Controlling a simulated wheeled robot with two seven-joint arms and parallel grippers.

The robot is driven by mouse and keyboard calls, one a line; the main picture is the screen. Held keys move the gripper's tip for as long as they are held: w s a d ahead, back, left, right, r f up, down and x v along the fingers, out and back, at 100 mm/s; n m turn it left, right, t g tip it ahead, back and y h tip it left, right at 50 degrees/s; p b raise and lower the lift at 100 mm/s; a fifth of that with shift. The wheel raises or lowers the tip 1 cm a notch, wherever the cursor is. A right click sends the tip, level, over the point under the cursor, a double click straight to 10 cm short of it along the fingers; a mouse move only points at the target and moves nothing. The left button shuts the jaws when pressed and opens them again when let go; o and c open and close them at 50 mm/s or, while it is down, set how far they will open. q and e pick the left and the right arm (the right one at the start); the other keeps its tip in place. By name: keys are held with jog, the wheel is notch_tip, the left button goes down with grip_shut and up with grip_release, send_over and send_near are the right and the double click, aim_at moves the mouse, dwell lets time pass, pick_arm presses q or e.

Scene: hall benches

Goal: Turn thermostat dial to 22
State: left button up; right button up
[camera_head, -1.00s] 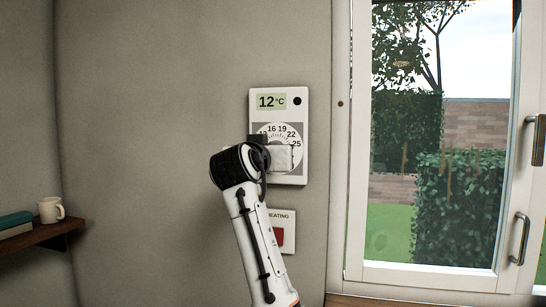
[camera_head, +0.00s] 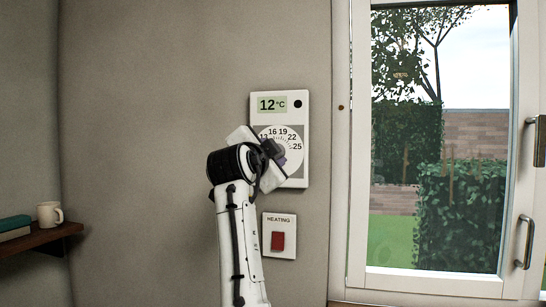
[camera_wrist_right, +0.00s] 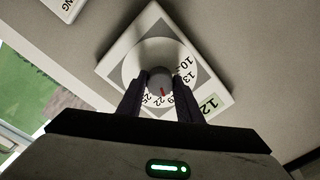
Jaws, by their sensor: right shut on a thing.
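The white thermostat (camera_head: 302,125) is on the wall, with its display (camera_head: 272,104) reading 12°C. Its round dial face (camera_head: 296,139) carries numbers up to 25. My right gripper (camera_head: 278,157) covers the lower part of the dial in the head view. In the right wrist view, my right gripper (camera_wrist_right: 160,97) is shut on the grey dial knob (camera_wrist_right: 160,77), one dark finger on each side. The knob's red mark points about between 19 and 22; I cannot tell exactly. The right finger hides part of the scale. My left gripper is out of view.
A heating plate with a red switch (camera_head: 277,241) is on the wall just below the thermostat. A glazed door or window (camera_head: 357,200) with metal handles is at the right. A wooden shelf (camera_head: 45,238) with a mug (camera_head: 50,214) and books is at the left.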

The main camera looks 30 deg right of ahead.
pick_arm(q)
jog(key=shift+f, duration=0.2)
pick_arm(e)
jog(key=m, duration=0.3)
jog(key=shift+m, duration=0.6)
jog(key=o, duration=1)
jog(key=shift+o, duration=0.2)
jog(key=shift+a, duration=0.1)
